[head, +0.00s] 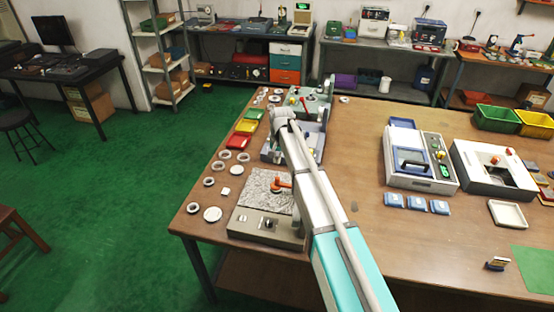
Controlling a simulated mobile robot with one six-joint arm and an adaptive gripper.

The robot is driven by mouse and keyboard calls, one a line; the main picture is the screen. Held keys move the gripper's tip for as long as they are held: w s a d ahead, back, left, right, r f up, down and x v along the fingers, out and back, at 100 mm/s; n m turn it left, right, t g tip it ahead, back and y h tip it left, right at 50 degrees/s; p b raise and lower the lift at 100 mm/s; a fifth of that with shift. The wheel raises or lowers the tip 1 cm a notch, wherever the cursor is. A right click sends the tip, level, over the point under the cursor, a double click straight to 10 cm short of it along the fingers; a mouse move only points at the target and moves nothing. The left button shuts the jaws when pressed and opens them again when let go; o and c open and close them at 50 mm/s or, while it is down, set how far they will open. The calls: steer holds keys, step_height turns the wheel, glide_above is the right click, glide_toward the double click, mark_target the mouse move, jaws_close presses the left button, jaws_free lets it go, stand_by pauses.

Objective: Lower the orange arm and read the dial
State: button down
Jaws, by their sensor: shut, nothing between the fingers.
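A small orange arm (281,184) shows over a grey, marbled plate (262,188) on a squat tester with a light front panel (258,223), near the table's left front. Its right end runs close to my arm in the picture, so its full shape and height are unclear. My own arm crosses the middle of the view and covers the tester's right side. My gripper does not show; it is hidden behind or beyond my arm. No dial face can be made out clearly from here. Another blue-grey fixture (309,141) stands farther back, partly covered by my arm.
Several loose rings and discs, one a white disc (212,214), lie left of the tester. A blue-and-white machine (418,187) stands at right. The wooden table (365,240) is fairly clear between.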

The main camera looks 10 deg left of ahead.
step_height(320, 180, up, 6)
steer(key=p, duration=0.5)
stand_by(1.8)
steer(key=s+d+f+b, duration=0.2)
steer(key=s+d, duration=1.2)
steer(key=s+d+f+n+h+b, duration=0.1)
steer(key=s+d+f+b, duration=0.1)
steer(key=s+d, duration=1.2)
steer(key=shift+s+f+b, duration=0.2)
steer(key=shift+f+b, duration=0.2)
steer(key=shift+f, duration=0.2)
steer(key=shift+d, duration=0.2)
